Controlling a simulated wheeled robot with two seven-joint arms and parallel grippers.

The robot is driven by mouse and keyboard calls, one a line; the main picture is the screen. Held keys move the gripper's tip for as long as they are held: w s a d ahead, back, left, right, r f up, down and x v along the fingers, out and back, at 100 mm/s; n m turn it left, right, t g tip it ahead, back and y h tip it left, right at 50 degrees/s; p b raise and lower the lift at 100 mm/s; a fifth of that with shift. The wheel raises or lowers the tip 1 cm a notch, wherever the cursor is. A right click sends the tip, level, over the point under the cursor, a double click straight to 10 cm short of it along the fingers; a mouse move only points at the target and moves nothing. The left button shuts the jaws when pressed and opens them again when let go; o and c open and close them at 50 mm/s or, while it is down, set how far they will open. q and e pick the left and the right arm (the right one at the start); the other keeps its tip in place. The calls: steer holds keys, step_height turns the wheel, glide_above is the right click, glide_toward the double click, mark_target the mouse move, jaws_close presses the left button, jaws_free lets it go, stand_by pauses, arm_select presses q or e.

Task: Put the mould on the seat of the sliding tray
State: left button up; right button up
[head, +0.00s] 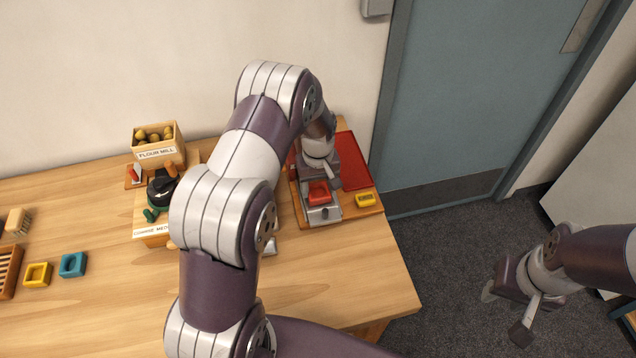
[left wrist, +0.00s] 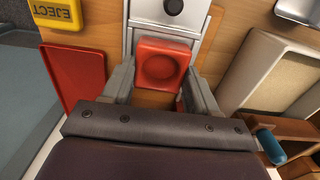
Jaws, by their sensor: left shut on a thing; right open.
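My left gripper (head: 319,182) is shut on a red square mould (head: 319,194) with a round hollow. In the left wrist view the mould (left wrist: 166,66) sits between the two grey fingers of the gripper (left wrist: 160,76). The mould is over the grey metal sliding tray (head: 323,215), which has a dark round knob at its front. I cannot tell whether the mould touches the tray; its seat is hidden by the mould and gripper. My right gripper (head: 507,312) is open and empty, off the table over the floor.
A yellow EJECT button (left wrist: 57,12) and a red panel (head: 356,160) are beside the tray. A flour mill box (head: 158,153) with chestnuts stands at the back left. A yellow mould (head: 38,274) and a blue mould (head: 73,264) lie far left. The table front is bare.

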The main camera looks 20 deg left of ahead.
mark_target(319, 190)
arm_select(q)
steer(key=shift+w+f, duration=0.1)
steer(key=o, duration=0.7)
steer(key=shift+d+f, duration=0.1)
steer(key=shift+c, duration=0.2)
steer(key=o, duration=0.4)
steer(key=shift+r, duration=0.35)
step_height(319, 190, up, 12)
steer(key=b, duration=0.3)
steer(key=s+d+m, duration=0.1)
steer(key=s+m, duration=0.1)
steer(key=s, duration=0.4)
steer(key=s+d+m+t, duration=0.1)
steer(key=s+d+m, duration=0.1)
steer(key=s, duration=0.4)
steer(key=s+d+m, duration=0.2)
steer(key=s+m, duration=0.1)
steer(key=s, duration=0.4)
steer(key=shift+r+m, duration=0.15)
steer(key=shift+m, duration=0.15)
